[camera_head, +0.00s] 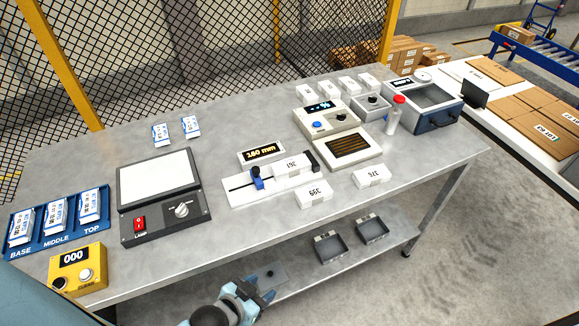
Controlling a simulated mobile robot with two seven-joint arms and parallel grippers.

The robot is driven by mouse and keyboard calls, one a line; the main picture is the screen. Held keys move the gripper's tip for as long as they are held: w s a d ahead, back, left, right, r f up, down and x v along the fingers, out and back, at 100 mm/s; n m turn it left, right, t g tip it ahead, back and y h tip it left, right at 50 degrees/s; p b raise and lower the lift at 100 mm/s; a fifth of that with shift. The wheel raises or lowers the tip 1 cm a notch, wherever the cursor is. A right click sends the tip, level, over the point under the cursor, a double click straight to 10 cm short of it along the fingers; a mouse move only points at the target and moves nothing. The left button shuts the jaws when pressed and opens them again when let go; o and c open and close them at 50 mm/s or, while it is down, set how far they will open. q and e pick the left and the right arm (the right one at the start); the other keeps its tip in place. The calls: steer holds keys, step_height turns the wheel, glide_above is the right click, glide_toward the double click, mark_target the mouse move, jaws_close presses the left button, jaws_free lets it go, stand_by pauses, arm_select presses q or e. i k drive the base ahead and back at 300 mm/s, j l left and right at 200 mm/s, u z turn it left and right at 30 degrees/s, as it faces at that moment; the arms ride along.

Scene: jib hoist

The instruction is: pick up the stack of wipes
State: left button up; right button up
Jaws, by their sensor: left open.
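The white stacks that look like the wipes lie on the grey workbench (240,215). One white stack (294,169) sits on the white measuring slide beside its blue slider. A second stack (313,198) lies in front of the slide. A third stack (371,177) lies to its right. Each has a small number on its face. I cannot tell which one the task means. My left gripper (264,288) is open, low at the bottom of the view, in front of the bench's near edge and apart from all the stacks. My right gripper does not show.
Several small white packs (346,85) stand at the back. A blue tray (43,243) holds blue-and-white packets by a yellow counter box (92,286). The bench's front middle is clear.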

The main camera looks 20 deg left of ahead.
mark_target(291, 168)
steer(key=u, duration=0.8)
